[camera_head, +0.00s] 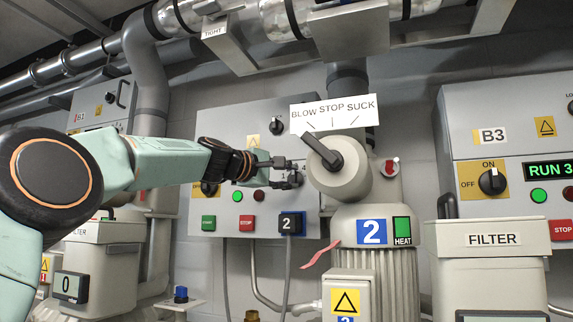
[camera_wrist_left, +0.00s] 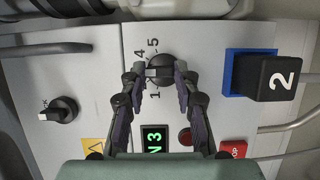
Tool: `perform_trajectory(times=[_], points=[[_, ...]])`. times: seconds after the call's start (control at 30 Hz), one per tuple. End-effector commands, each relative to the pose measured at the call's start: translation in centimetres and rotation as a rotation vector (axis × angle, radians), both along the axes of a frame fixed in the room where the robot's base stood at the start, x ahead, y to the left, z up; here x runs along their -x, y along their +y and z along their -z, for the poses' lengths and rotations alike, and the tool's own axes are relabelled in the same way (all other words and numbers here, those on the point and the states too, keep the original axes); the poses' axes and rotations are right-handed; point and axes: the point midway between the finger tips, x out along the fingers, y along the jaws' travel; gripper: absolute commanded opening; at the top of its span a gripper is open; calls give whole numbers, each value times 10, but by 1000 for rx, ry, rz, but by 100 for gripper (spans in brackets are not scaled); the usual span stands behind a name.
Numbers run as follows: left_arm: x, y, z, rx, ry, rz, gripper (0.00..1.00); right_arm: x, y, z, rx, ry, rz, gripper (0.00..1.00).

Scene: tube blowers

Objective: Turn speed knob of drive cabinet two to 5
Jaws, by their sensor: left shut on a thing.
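The drive cabinet with the 2 plug (camera_head: 218,132) is a grey box on the wall in the middle of the head view. Its speed knob (camera_wrist_left: 158,63) is a round black dial with printed numbers around it; 1, 4 and 5 show in the left wrist view. My left gripper (camera_head: 290,172) reaches it from the left, its two fingers (camera_wrist_left: 160,74) shut on the knob from both sides. The fingers hide part of the knob, and I cannot tell which number it points to. The green display (camera_wrist_left: 154,139) shows a 3, partly covered. My right gripper is not in view.
The blower's lever housing (camera_head: 345,170) stands close right of my left gripper, under a BLOW STOP SUCK sign (camera_head: 334,113). A black plug marked 2 (camera_wrist_left: 280,78) in a blue socket sticks out beside the knob. Cabinet B3 (camera_head: 510,130) is at the right.

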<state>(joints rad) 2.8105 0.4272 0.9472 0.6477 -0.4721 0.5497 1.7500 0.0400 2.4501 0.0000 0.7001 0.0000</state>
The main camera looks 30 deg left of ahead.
Motion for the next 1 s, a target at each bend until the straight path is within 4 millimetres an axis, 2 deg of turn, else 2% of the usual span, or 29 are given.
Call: perform_trajectory(times=[0.03, 0.5, 0.8, 1.0], points=[[0, -1, -5, -43, 15, 3, 0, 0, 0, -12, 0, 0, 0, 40], [-1, -5, -6, -478, 121, 6, 0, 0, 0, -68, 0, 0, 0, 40], [-2, -7, -4, -755, 188, 7, 0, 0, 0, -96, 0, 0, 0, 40], [-2, -8, -3, -921, 228, 7, 0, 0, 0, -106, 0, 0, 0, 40]])
